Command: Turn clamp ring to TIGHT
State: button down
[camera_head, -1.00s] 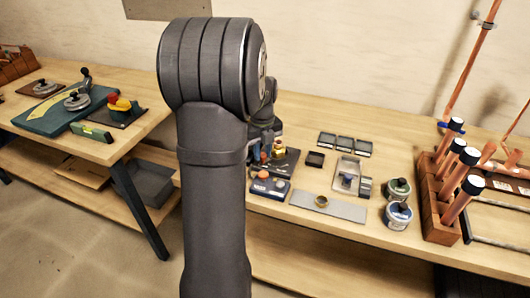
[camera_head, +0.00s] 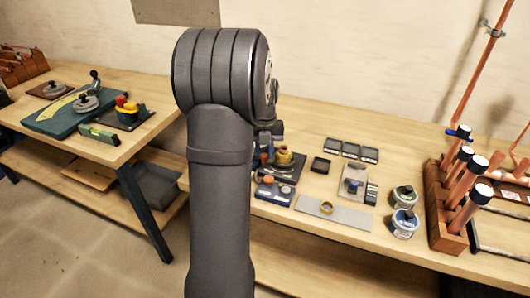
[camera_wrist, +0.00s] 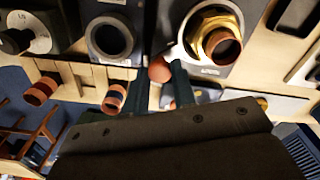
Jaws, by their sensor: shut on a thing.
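In the wrist view, a gold ring-like fitting (camera_wrist: 228,22) sits around a copper pipe end (camera_wrist: 222,46) on a grey plate with a small label that I cannot read. It looks like the clamp ring, and it also shows in the head view (camera_head: 284,157) on a dark base. My gripper (camera_wrist: 158,84) is just left of it and low over the bench. Its two dark fingers stand a little apart, with a round copper-coloured knob (camera_wrist: 160,70) between their tips. Whether the knob joins the ring is unclear. In the head view my arm hides most of the gripper.
A control box (camera_head: 273,190) with an orange knob and a grey plate (camera_head: 345,216) stand in front. Two round tins (camera_head: 404,222) and a wooden rack (camera_head: 444,224) of copper tubes are to the right. A dark ring (camera_wrist: 109,40) is left of my gripper.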

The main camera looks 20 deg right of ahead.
jog(key=shift+w, duration=0.15)
dwell(0.3)
jog(key=c, duration=1.2)
grip_release()
jog(key=shift+r, duration=0.1)
notch_tip(320, 180, up, 17)
jog(key=shift+r, duration=0.15)
